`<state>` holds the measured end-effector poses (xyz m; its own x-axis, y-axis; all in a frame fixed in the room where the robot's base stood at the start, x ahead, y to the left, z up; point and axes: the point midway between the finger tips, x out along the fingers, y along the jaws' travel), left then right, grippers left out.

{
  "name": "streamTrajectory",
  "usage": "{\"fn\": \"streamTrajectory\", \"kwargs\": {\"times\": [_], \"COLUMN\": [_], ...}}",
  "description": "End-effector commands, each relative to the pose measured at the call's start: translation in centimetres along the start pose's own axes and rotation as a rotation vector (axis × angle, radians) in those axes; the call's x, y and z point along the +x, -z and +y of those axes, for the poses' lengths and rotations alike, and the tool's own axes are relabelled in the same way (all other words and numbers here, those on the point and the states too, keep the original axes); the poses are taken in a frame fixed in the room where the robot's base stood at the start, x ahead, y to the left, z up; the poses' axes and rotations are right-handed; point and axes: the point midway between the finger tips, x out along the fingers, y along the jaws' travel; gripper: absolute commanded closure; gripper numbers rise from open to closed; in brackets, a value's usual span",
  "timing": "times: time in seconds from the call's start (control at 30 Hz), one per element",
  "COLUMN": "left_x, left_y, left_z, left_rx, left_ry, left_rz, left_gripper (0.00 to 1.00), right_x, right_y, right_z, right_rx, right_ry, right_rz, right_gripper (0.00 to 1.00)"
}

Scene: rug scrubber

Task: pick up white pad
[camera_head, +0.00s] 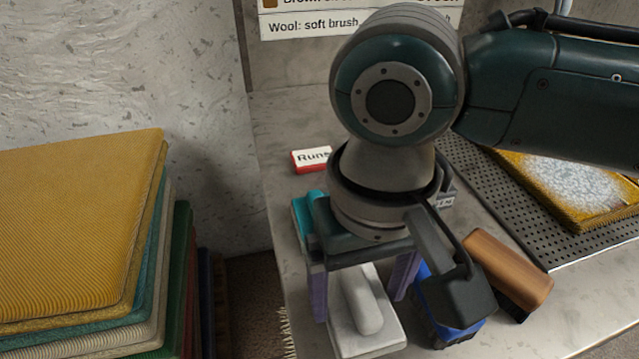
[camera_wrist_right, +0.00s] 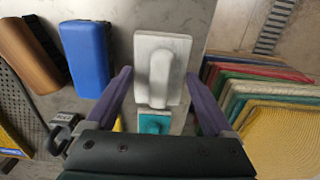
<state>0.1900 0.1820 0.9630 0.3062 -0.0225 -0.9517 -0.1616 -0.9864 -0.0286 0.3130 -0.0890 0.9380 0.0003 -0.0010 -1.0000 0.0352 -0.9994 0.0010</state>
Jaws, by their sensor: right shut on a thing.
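The white pad (camera_head: 385,339) is a flat rectangular block with a raised rounded handle. It lies at the front of the grey counter, and it also shows in the right wrist view (camera_wrist_right: 146,51). My right gripper (camera_head: 358,305) points down over the pad, one purple finger at each side. Whether the pad has left the counter cannot be told. My left gripper is not in view.
A teal pad (camera_head: 303,222) lies behind the white one. A blue block (camera_wrist_right: 85,58) and a brown brush (camera_head: 510,265) lie close beside it. A perforated tray (camera_head: 480,185) holds a soiled yellow rug. Stacked rugs (camera_head: 75,220) stand left, across a gap.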

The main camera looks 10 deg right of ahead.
Motion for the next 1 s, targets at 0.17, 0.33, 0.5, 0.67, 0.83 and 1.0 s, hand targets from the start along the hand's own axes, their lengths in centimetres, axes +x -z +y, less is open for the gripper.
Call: {"fn": "streamTrajectory", "kwargs": {"times": [0.17,0.33,0.5,0.67,0.83,1.0], "left_x": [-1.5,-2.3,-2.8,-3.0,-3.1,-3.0], "left_y": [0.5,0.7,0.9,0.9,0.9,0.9], "left_z": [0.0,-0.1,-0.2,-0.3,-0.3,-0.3], "left_rx": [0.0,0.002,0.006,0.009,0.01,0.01], "left_ry": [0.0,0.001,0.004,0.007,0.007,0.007], "left_rz": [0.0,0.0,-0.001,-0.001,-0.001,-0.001], "left_gripper": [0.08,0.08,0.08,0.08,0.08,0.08], "right_x": [-5.9,-11.0,-14.6,-16.3,-16.8,-16.7], "right_y": [0.2,0.2,0.1,0.1,0.0,0.0], "right_z": [0.0,-0.1,0.0,0.0,0.0,0.0], "right_rx": [-0.002,-0.001,-0.001,0.001,0.001,0.001], "right_ry": [0.004,0.004,0.003,0.002,0.001,0.001], "right_rz": [0.007,0.006,0.004,0.001,-0.001,-0.001], "right_gripper": [0.7,0.7,0.7,0.7,0.7,0.7]}}
